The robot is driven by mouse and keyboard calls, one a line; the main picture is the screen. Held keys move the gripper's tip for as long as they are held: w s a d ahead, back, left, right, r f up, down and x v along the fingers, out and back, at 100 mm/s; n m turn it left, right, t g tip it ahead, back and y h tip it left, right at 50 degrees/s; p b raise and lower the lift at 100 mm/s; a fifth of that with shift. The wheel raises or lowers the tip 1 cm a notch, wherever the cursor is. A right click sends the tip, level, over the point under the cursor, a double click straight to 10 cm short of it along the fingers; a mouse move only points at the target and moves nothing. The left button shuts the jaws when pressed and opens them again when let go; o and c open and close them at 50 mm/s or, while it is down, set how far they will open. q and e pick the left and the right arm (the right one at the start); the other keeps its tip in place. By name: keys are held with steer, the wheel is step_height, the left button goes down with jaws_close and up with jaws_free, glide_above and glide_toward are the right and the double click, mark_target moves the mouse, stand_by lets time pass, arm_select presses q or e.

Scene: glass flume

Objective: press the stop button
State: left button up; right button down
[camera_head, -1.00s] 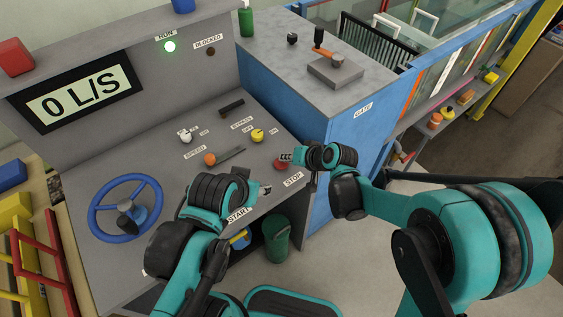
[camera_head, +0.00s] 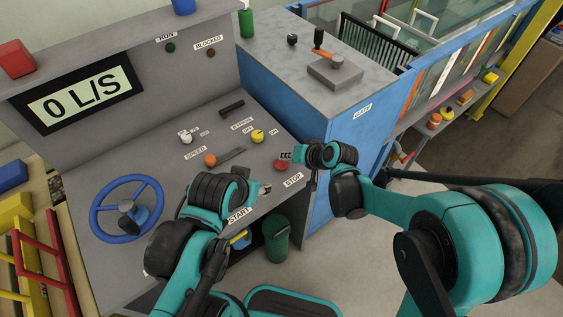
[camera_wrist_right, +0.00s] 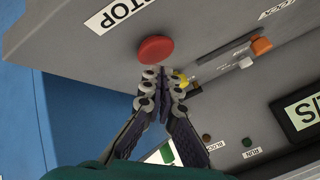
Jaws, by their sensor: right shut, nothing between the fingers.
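The red round stop button (camera_head: 281,165) sits on the sloping grey panel above the STOP label (camera_head: 293,180). The button also shows large in the right wrist view (camera_wrist_right: 155,49). My right gripper (camera_head: 286,156) is shut and empty, with its fingertips right by the button. In the wrist view its tips (camera_wrist_right: 155,73) lie just below the button's edge; I cannot tell whether they touch. The start button is not visible.
The RUN lamp (camera_head: 170,48) is dark, and the display (camera_head: 80,93) reads 0 L/S. The panel also carries an orange speed knob (camera_head: 210,160), a yellow knob (camera_head: 257,136) and a blue handwheel (camera_head: 126,208). A blue gate cabinet (camera_head: 345,150) stands right of the panel.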

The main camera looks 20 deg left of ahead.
mark_target(286, 164)
steer(key=shift+r, duration=0.15)
step_height(286, 164, up, 6)
steer(key=p, duration=0.4)
stand_by(0.3)
steer(key=s+d+r+m+t+h, duration=0.1)
steer(key=s+d+r+h, duration=0.1)
steer(key=d, duration=0.5)
steer(key=s+d+r+t+h, duration=0.1)
steer(key=s+d+r, duration=0.2)
steer(key=d, duration=0.5)
steer(key=s+d+h+b, duration=0.1)
steer(key=s+d+h, duration=0.1)
steer(key=s+d, duration=0.4)
steer(key=s+d+m+h, duration=0.1)
steer(key=s+d+h, duration=0.1)
steer(key=s+d, duration=0.4)
steer(key=d, duration=0.4)
steer(key=shift+d+f+m+h+b, duration=0.15)
steer(key=shift+f+m+h+b, duration=0.15)
steer(key=shift+h+b, duration=0.1)
